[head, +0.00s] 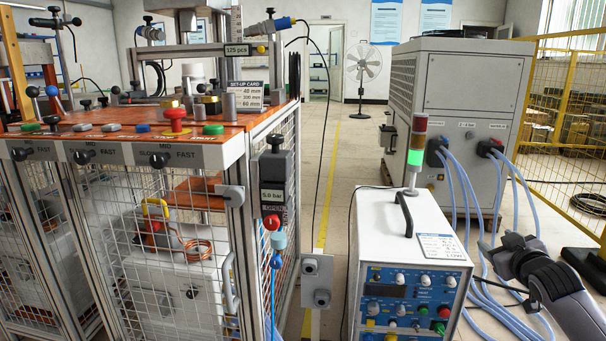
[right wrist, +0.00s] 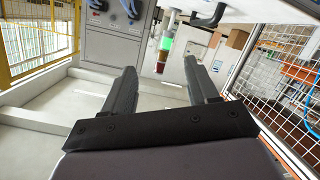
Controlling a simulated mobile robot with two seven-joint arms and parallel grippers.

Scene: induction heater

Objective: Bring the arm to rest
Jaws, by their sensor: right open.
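My right arm comes in at the lower right of the head view. My right gripper (head: 508,250) is raised in the air, to the right of the white induction heater box (head: 383,222) and in front of the blue hoses. In the right wrist view the two dark fingers of the right gripper (right wrist: 158,72) stand wide apart with nothing between them. The fingers touch nothing that I can make out. My left gripper is in neither view.
A caged workbench (head: 200,155) with levers and coloured buttons fills the left. A signal tower (head: 417,140), lit green, stands on the heater box. Blue hoses (head: 466,185) run from the grey chiller cabinet (head: 459,90). A yellow fence (head: 560,110) stands at right. Floor (head: 350,150) is open between bench and chiller.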

